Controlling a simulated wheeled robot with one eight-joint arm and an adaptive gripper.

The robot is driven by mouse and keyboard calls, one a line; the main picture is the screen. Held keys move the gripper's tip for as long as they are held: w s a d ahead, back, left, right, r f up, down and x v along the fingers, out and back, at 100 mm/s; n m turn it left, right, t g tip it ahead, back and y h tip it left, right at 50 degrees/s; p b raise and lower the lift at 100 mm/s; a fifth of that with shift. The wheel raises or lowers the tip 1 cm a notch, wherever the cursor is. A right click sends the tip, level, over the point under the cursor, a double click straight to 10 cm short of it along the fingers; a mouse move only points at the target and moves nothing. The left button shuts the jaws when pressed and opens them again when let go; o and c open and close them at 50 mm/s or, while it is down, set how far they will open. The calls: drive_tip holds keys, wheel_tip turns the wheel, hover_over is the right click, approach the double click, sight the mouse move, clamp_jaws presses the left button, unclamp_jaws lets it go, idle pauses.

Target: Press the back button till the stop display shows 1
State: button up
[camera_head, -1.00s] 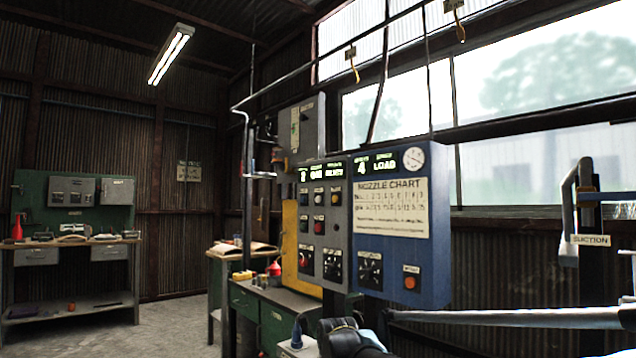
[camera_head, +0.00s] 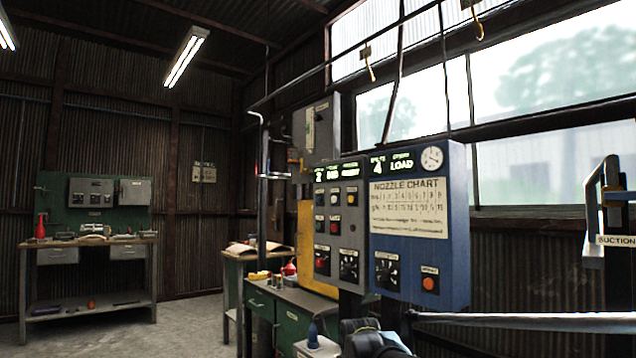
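The control panel stands right of centre, with a grey half (camera_head: 337,265) and a blue half (camera_head: 418,262). The small leftmost display (camera_head: 319,175) shows one digit that looks like a 2 but is blurred. A display on the blue half (camera_head: 377,166) shows 4, with LOAD beside it. Small buttons (camera_head: 335,214) sit in two rows on the grey half, above dark dials. Their labels are too small to read, so I cannot tell which is the back button. My gripper does not show clearly anywhere.
A dark rounded object (camera_head: 372,340) and a pale rod (camera_head: 520,319) lie low in front of the panel. A green bench (camera_head: 285,318) stands to its left. A workbench (camera_head: 88,250) is at the far left. Open floor (camera_head: 195,325) lies between them.

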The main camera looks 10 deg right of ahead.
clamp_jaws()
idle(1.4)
